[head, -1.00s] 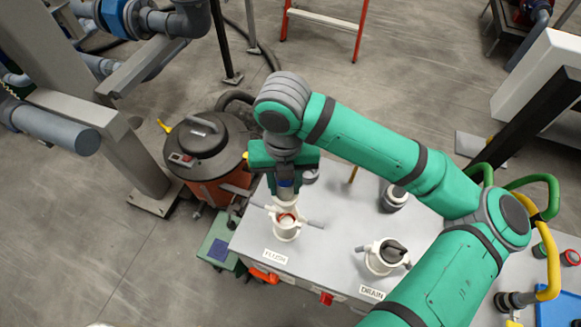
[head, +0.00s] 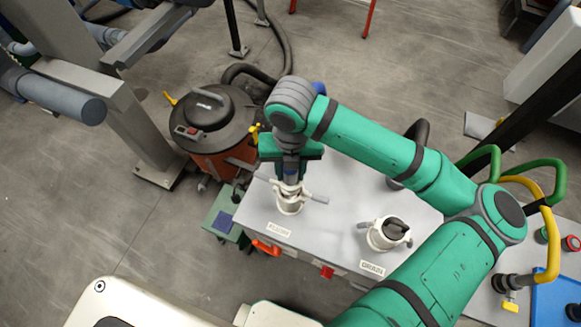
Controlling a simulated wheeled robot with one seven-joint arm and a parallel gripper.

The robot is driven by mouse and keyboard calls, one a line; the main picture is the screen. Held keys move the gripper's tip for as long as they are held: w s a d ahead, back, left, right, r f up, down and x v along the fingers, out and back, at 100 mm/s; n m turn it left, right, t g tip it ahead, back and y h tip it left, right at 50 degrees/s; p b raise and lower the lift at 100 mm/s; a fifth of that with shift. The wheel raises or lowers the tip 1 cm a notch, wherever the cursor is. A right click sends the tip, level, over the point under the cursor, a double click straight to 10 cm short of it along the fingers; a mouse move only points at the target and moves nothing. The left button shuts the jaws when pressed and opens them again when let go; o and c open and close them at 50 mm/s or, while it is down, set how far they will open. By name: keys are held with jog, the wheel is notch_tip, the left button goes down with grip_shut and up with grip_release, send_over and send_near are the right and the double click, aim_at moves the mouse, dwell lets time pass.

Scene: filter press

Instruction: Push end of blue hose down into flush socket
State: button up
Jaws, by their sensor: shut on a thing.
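My gripper (head: 290,167) is at the left end of the grey-topped bench, pointing down and shut on the end of the blue hose. The hose end (head: 290,182) shows as a short bluish-grey and pale piece under the jaws. The flush socket (head: 289,207) is a cream fitting with grey levers spread to both sides. The hose end is at the socket's mouth and covers it; I cannot tell how deep it sits. A blue bit, likely the hose (head: 319,88), shows behind my wrist; the rest is hidden by my arm.
The drain socket (head: 387,234) with a dark cap stands to the right on the bench (head: 335,205). An orange and black vacuum (head: 208,118) stands at the left. A red handle (head: 267,248) juts from the bench front. A cream rounded body (head: 150,305) fills the bottom left.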

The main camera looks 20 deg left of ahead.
jog(key=shift+f, duration=2.8)
dwell(0.5)
jog(key=o, duration=1.4)
jog(key=shift+c, duration=0.2)
jog(key=shift+r, duration=0.1)
notch_tip(320, 180, up, 11)
jog(key=shift+f, duration=0.2)
